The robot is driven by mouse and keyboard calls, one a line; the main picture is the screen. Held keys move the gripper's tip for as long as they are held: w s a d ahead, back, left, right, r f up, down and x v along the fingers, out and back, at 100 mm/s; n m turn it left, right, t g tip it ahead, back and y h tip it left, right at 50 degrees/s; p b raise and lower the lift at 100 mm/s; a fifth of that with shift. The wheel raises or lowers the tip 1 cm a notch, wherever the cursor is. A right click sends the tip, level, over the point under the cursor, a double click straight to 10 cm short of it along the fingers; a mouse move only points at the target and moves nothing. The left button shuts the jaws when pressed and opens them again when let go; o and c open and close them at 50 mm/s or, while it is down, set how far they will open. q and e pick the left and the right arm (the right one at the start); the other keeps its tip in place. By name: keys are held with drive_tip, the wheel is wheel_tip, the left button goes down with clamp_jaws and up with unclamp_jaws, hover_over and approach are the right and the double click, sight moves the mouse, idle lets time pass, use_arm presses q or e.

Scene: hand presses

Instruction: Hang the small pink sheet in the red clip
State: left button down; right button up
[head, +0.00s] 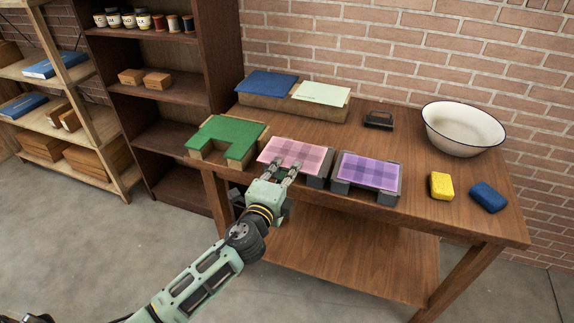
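The small pink checked sheet (297,151) lies flat on a grey block near the front edge of the wooden table. My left gripper (286,164) reaches in from the lower left, its fingers at the sheet's front edge. The two fingers are apart, with a gap between their tips. I cannot tell whether the tips touch the sheet. No red clip shows in this view. My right gripper is not in view.
A purple checked sheet (370,170) on its block stands right of the pink one, a green piece (228,136) left. Behind are blue (268,83) and pale green (322,93) sheets. A white basin (462,128), yellow block (441,186) and blue block (488,197) are at right.

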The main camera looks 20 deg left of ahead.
use_arm(q)
drive_tip(key=s+b, duration=0.1)
drive_tip(key=s, duration=1.4)
drive_tip(key=shift+a, duration=0.3)
